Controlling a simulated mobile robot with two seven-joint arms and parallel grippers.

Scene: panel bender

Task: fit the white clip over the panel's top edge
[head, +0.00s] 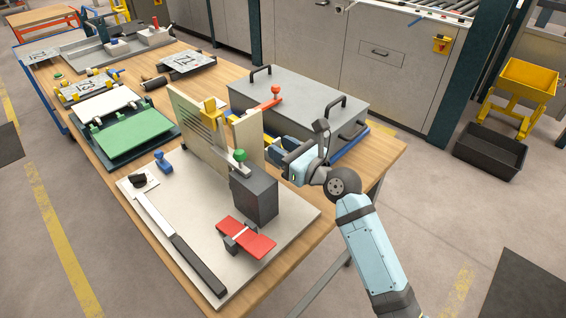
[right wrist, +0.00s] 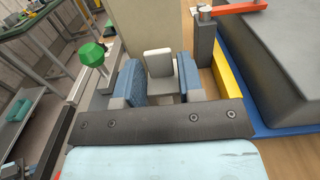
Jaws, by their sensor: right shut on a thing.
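The beige upright panel (head: 250,134) stands on the pale base plate, with a yellow piece (head: 210,108) at its top edge. It fills the upper middle of the right wrist view (right wrist: 143,28). My right gripper (head: 279,149) is beside the panel, to its right in the head view. In the right wrist view its two blue fingers (right wrist: 159,82) are shut on the white clip (right wrist: 158,61), which stands up between them in front of the panel. The clip is hard to make out in the head view. My left gripper is not in view.
A dark grey block (head: 254,196) with a green knob (head: 239,155) stands close in front of the panel. A red-handled post (head: 270,102) and a large grey lidded box (head: 300,98) stand behind the gripper. A red toggle piece (head: 246,237) lies at the plate's front.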

